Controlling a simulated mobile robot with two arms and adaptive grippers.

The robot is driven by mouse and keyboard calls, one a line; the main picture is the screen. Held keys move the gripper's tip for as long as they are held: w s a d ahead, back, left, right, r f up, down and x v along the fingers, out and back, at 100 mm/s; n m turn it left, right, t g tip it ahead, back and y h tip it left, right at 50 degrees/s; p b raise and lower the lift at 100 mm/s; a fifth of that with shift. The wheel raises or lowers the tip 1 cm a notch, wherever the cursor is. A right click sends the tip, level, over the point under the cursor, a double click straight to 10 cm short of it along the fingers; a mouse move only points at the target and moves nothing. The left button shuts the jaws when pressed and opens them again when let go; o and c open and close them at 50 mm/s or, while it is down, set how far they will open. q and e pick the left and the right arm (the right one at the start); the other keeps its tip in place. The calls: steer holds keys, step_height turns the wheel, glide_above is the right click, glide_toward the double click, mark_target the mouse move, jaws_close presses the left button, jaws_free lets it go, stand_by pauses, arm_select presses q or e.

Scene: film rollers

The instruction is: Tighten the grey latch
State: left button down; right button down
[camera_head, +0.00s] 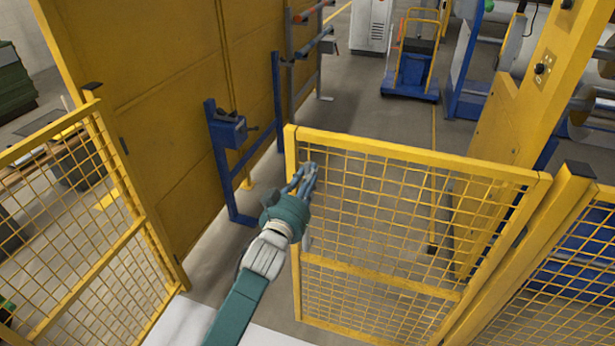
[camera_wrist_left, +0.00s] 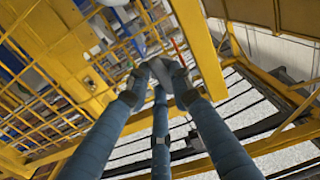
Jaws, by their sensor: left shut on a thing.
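My left gripper (camera_head: 303,180), with its blue fingers, is at the left edge of a yellow mesh gate (camera_head: 296,136), below its top corner. In the left wrist view, the three fingertips (camera_wrist_left: 160,82) close together on a small light grey part (camera_wrist_left: 162,70) beside a yellow bar. The fingers cover most of this part, and I cannot tell for sure whether it is the grey latch. No other grey latch can be made out clearly on the gate. My right gripper is not in view.
Another yellow mesh panel (camera_head: 138,222) stands at the left, with an opening between it and the gate. A tall yellow wall (camera_head: 170,90) and a blue frame (camera_head: 210,150) with a blue box (camera_head: 228,130) stand behind. A blue trolley (camera_head: 414,75) is farther back.

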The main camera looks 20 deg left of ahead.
arm_select(q)
steer(key=c, duration=1.5)
jaws_free()
steer(key=shift+c, duration=0.2)
steer(key=s, duration=1.2)
steer(key=shift+a, duration=0.15)
